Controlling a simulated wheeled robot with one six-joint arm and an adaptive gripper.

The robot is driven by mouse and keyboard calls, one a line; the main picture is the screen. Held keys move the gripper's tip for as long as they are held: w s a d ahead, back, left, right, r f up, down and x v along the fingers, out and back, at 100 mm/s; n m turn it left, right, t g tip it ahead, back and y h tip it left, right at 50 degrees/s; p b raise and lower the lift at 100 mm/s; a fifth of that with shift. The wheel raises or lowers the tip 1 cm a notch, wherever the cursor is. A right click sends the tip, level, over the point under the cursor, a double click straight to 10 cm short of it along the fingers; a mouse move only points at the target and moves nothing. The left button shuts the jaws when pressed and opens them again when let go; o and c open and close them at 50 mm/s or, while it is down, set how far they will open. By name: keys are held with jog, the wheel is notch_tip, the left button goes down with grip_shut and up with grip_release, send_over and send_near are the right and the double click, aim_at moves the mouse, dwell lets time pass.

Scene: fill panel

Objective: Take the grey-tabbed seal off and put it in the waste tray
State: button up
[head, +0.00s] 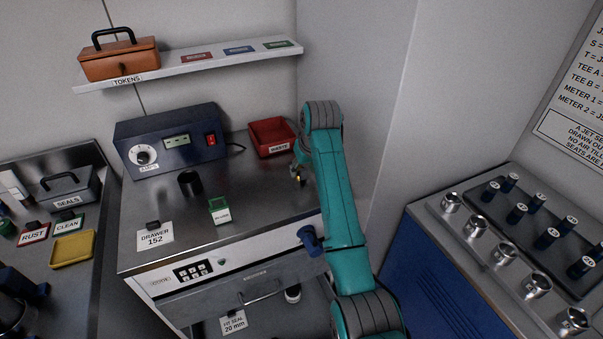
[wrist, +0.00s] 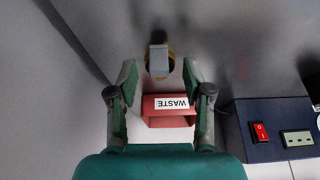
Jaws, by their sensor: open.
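My gripper (wrist: 158,78) is open, with a green finger on each side in the wrist view. A grey tab (wrist: 158,58) shows just ahead of the fingertips, between them in the picture. It lies against a yellow-brown ring with a dark middle; I cannot tell whether the two are joined or what supports them. The red waste tray (wrist: 150,103) shows upside down between the fingers. In the head view the waste tray (head: 273,142) stands at the back of the steel bench.
A dark blue instrument box (head: 172,140) with a red switch stands left of the waste tray. A black cup (head: 189,183) and a green-topped item (head: 219,209) stand on the bench (head: 255,205). A shelf (head: 190,66) hangs above. The wall corner is close to my arm.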

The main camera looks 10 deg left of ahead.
jog(key=shift+x, duration=0.8)
jog(key=shift+c, duration=0.3)
grip_shut()
